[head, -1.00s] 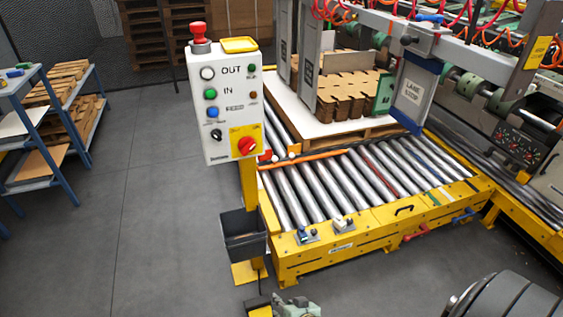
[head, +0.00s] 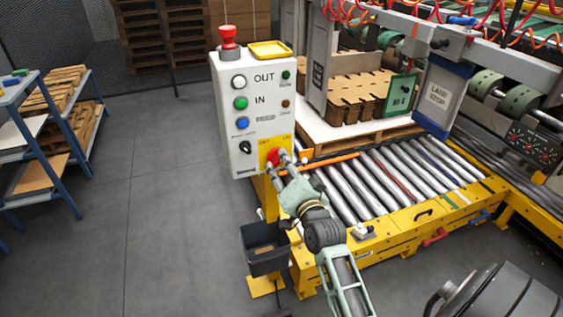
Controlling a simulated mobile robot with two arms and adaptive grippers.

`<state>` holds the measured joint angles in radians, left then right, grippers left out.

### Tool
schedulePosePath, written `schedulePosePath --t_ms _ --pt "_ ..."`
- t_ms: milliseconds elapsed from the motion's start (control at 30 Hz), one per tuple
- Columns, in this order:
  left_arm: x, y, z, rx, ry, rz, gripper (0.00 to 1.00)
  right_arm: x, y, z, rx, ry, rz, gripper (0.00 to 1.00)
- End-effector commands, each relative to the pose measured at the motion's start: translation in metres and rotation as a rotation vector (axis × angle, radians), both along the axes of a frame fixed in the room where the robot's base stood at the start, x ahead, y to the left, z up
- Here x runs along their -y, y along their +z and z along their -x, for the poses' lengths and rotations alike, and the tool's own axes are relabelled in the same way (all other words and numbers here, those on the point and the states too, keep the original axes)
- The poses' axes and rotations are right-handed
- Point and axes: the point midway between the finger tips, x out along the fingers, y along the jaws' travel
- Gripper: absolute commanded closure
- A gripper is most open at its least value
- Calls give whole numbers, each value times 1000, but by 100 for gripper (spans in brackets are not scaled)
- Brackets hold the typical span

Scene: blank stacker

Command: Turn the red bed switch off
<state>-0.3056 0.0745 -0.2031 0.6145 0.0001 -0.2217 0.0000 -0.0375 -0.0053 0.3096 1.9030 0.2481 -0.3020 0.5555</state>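The red bed switch (head: 272,154) is a red rotary knob on a yellow plate at the lower right of the white control box (head: 228,118). My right gripper (head: 278,157) reaches up from below, its two fingertips apart at the knob. The fingers and hand cover part of the knob and plate, so the knob's angle is hard to read. I cannot tell whether the fingers press on it. My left gripper is not in view.
The box also bears white, green and blue buttons, a black selector (head: 245,147) and a red top button (head: 227,36). A dark bin (head: 262,262) hangs below on the yellow post. The roller conveyor (head: 365,185) lies right; open floor lies left.

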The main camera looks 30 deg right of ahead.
Motion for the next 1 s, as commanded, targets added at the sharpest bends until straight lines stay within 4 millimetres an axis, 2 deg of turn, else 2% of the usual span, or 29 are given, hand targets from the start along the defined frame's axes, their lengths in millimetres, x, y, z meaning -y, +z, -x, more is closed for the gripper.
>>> schedulePosePath --t_ms 100,200,467,833,1000 --pt "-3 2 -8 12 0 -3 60 3 0 -14 -1 1 1 69" --pt "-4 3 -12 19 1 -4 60 4 0 -19 -1 1 0 69" --pt "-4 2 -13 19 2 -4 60 5 -1 -21 -2 0 1 69" --pt "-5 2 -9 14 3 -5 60 5 -1 -20 -2 0 1 99" --pt "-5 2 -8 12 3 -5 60 5 -1 -20 -2 0 1 100"
